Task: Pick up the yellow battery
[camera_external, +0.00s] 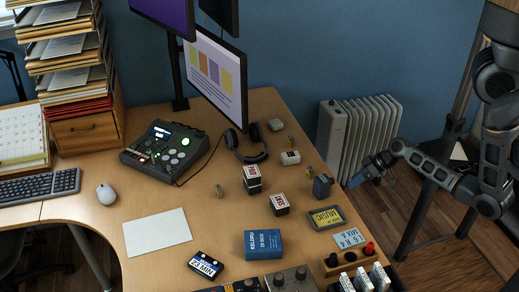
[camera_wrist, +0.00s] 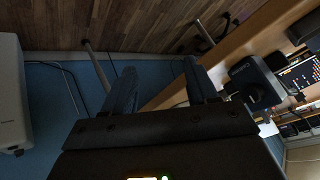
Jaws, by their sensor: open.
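Several small, upright, yellowish pieces that look like batteries stand on the desk in the external view. One (camera_external: 218,190) is left of the stacked boxes, one (camera_external: 308,171) is near the right edge, and one (camera_external: 290,140) is farther back. They are too small to tell which is the yellow battery. My gripper (camera_external: 363,178) is off the desk's right edge, beside the radiator, apart from all of them. In the wrist view my gripper (camera_wrist: 161,85) has its two fingers spread with nothing between them. No battery can be made out there.
A dark block (camera_external: 322,186) stands at the desk's right edge, nearest my gripper; a similar dark thing (camera_wrist: 256,80) shows in the wrist view. The white radiator (camera_external: 358,130) stands behind.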

